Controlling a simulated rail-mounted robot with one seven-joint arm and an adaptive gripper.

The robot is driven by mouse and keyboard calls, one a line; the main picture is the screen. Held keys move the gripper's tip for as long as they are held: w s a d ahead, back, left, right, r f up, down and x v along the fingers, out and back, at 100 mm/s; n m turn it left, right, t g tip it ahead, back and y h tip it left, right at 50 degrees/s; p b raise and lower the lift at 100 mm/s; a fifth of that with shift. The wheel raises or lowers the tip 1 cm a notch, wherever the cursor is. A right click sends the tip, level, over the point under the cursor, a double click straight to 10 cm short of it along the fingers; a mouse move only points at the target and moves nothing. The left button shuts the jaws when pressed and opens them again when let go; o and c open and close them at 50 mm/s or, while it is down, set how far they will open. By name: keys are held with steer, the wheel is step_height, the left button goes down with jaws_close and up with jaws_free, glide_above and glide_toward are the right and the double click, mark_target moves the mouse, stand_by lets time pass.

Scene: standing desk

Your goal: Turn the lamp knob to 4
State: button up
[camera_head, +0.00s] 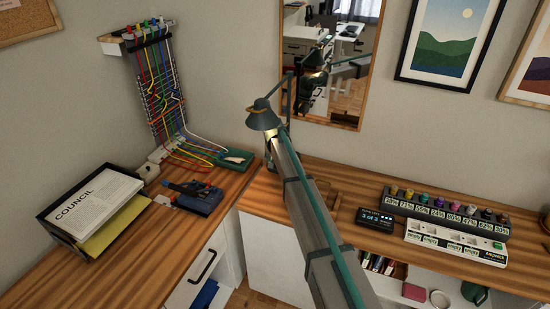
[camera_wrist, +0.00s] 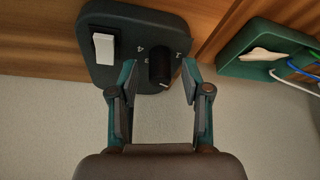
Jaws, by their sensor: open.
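In the wrist view the lamp base (camera_wrist: 112,20) is a dark green plate with a white rocker switch (camera_wrist: 103,47) and a round black knob (camera_wrist: 160,68). Small pale numerals sit around the knob; a 4 is legible, but the knob's pointer setting is not clear. My gripper (camera_wrist: 158,80) is open, with one finger on each side of the knob and the knob's near end between the fingertips. Contact is not visible. In the head view the lamp's shade (camera_head: 263,119) shows above my arm, which hides the base, the knob and my gripper.
A green box (camera_wrist: 262,45) with cables lies right of the base in the wrist view. In the head view a cable rack (camera_head: 160,90), paper tray (camera_head: 85,210) and blue device (camera_head: 200,197) are left. A small display (camera_head: 374,220) and labelled knob strip (camera_head: 440,214) are right.

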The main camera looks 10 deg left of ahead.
steer(key=shift+c, duration=0.2)
jaws_close()
